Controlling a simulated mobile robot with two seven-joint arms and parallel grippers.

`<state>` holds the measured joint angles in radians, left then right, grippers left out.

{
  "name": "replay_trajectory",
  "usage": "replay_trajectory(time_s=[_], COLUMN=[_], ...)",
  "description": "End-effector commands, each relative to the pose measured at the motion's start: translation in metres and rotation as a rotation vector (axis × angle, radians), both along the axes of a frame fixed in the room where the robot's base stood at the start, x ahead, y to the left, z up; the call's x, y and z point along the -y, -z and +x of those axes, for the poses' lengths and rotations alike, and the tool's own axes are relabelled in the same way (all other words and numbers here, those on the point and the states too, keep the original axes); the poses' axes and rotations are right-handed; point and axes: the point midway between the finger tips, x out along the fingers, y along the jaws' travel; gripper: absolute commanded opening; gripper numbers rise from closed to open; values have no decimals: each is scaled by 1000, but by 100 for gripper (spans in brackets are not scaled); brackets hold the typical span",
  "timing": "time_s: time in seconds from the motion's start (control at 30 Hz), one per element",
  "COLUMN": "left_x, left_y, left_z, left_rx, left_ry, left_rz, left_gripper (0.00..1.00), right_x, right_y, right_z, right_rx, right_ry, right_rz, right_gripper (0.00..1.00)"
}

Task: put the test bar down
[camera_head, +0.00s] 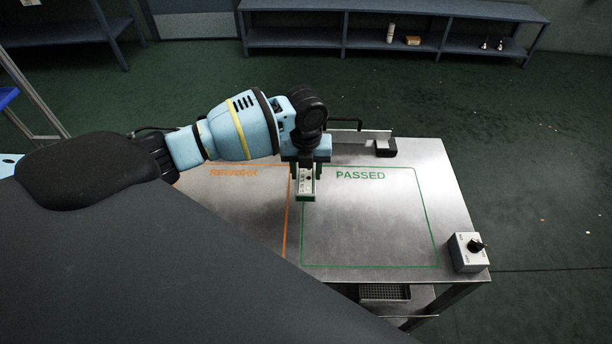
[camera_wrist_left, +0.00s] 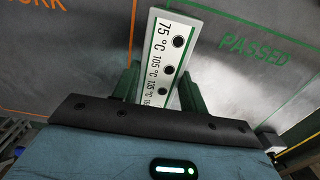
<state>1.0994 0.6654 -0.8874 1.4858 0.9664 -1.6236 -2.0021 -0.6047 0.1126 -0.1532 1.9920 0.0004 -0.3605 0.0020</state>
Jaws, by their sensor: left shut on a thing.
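The test bar (camera_head: 307,183) is a white strip with green edges; in the left wrist view the bar (camera_wrist_left: 165,60) shows 75 °C, 105 °C and 135 °C beside dark dots, its near end hidden by the gripper. My left gripper (camera_head: 307,168) is shut on it, the green fingers (camera_wrist_left: 160,90) at its two sides. In the head view, the bar shows over the left part of the green PASSED outline (camera_head: 370,267), near the orange line (camera_head: 287,225). I cannot tell whether it touches the metal table (camera_head: 455,215). My right gripper is not in view.
A grey box with a black knob (camera_head: 468,252) sits at the table's right front corner. A metal fixture with a black block (camera_head: 386,147) stands at the back edge. The PASSED area is clear; the orange-marked area's lettering (camera_head: 233,173) is partly hidden by my arm.

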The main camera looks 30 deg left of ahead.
Motion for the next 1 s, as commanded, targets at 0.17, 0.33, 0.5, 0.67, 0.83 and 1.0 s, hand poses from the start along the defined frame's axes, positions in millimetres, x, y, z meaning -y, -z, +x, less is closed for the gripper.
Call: replay_trajectory(time_s=[0.17,0.33,0.5,0.67,0.83,1.0], left_x=[-5,-5,-6,-5,-5,-5], left_y=[0,24,35,35,39,38], left_z=[6,5,6,6,6,6], left_rx=[1,-3,2,2,1,1], left_ry=[-1,1,1,1,1,1], left_rz=[0,1,1,0,1,1], left_gripper=[14,14,14,14,14,64], right_x=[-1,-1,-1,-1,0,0], right_y=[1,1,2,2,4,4], right_z=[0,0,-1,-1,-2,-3], right_rx=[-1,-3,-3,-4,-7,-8], right_ry=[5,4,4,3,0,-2], right_rz=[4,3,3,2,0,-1], right_gripper=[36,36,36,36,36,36])
